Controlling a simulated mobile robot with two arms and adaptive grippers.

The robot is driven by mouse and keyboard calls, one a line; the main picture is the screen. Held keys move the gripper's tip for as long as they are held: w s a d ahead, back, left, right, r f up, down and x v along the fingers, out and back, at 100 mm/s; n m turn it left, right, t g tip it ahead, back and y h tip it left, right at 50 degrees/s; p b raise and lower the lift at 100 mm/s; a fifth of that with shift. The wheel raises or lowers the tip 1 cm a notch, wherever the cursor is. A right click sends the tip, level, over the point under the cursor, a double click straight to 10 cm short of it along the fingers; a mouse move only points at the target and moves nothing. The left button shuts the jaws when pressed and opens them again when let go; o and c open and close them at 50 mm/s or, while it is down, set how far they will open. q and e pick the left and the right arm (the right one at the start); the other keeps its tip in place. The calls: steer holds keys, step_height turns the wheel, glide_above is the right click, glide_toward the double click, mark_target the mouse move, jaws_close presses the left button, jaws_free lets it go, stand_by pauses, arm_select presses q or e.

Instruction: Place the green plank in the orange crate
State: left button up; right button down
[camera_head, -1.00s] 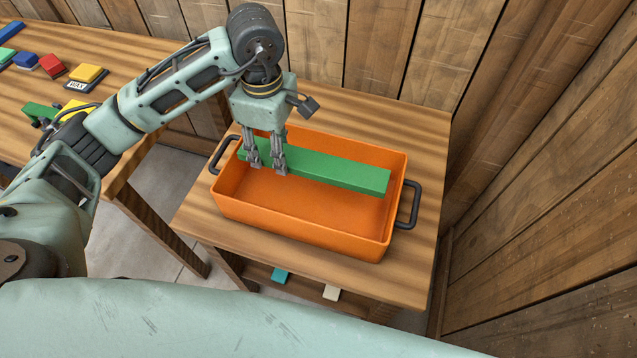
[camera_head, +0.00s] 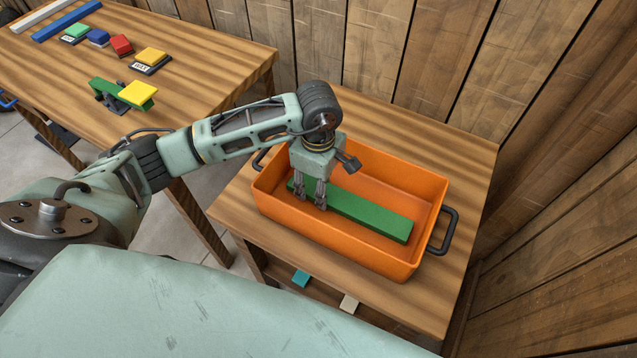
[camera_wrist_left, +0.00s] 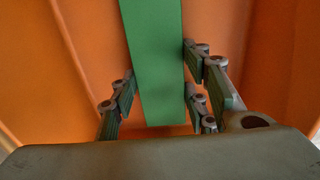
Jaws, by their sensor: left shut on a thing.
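The green plank (camera_head: 368,214) lies lengthwise inside the orange crate (camera_head: 335,247), low between its walls. Whether it touches the crate floor is hard to tell. My left gripper (camera_head: 314,203) reaches down into the crate and is shut on the plank near its left end. In the left wrist view the plank (camera_wrist_left: 158,65) runs between the finger pads (camera_wrist_left: 160,95), with the crate's orange surface (camera_wrist_left: 85,50) around it. My right gripper is not in view.
The crate stands on a small wooden table (camera_head: 470,180) against plank walls (camera_head: 400,50). A second table (camera_head: 190,65) at the left holds several coloured blocks and a green beam with a yellow plate (camera_head: 138,93). Teal (camera_head: 301,279) and beige (camera_head: 349,303) pieces lie on a lower shelf.

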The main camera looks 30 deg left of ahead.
arm_select(q)
steer(key=o, duration=1.3)
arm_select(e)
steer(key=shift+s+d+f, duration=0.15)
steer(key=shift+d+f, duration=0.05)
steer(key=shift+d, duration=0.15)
arm_select(q)
steer(key=shift+r, duration=0.2)
step_height(320, 180, up, 12)
steer(key=b, duration=0.1)
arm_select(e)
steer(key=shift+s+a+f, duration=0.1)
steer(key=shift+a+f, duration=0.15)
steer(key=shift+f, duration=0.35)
arm_select(q)
steer(key=shift+f, duration=0.1)
